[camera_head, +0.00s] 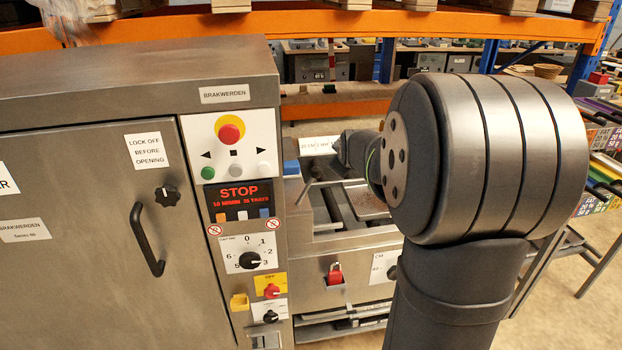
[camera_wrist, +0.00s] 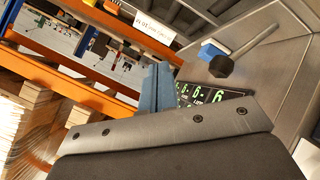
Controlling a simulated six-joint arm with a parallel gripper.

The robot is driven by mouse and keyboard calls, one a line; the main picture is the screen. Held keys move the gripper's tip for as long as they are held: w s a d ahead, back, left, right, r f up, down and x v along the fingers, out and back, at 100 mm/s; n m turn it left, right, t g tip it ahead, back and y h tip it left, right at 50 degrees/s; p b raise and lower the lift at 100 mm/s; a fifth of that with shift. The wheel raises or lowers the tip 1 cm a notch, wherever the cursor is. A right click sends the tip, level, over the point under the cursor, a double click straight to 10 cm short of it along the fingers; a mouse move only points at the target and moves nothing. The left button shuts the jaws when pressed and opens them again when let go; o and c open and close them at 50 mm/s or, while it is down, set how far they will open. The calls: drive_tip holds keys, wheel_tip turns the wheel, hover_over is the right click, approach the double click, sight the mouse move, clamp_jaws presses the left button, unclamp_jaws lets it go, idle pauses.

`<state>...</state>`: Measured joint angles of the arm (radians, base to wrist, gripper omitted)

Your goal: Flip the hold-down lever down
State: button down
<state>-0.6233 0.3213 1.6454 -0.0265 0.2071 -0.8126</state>
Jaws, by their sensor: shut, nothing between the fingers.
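A thin metal lever with a dark knob (camera_head: 315,171) stands over the tray opening of the machine in the head view. In the wrist view a pale rod (camera_wrist: 255,40) runs up and right from a dark knob (camera_wrist: 220,66); it looks like the same lever. My gripper (camera_wrist: 157,86) shows in the wrist view as blue-grey fingers closed together, with nothing between them. It is left of the knob in that picture, with a visible gap.
The grey cabinet (camera_head: 85,190) with its control panel (camera_head: 230,150) stands left of the opening. A green-digit display (camera_wrist: 205,95) is partly hidden by my gripper. Orange shelving (camera_head: 340,108) stands behind.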

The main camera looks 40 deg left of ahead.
drive_tip(key=s+f+n+y, duration=0.2)
drive_tip(key=s+n+y, duration=0.2)
drive_tip(key=s, duration=0.4)
drive_tip(key=s+f+n+t+y, duration=0.1)
drive_tip(key=s+f+n+y, duration=0.1)
drive_tip(key=s+n+y, duration=0.3)
drive_tip(key=s, duration=0.3)
drive_tip(key=shift+d+f, duration=0.35)
drive_tip(key=shift+d, duration=0.05)
hover_over(308, 187)
drive_tip(key=v, duration=0.3)
drive_tip(key=shift+s+f, duration=0.2)
drive_tip(key=shift+s, duration=0.05)
drive_tip(key=shift+w+t, duration=0.1)
drive_tip(key=shift+t, duration=0.2)
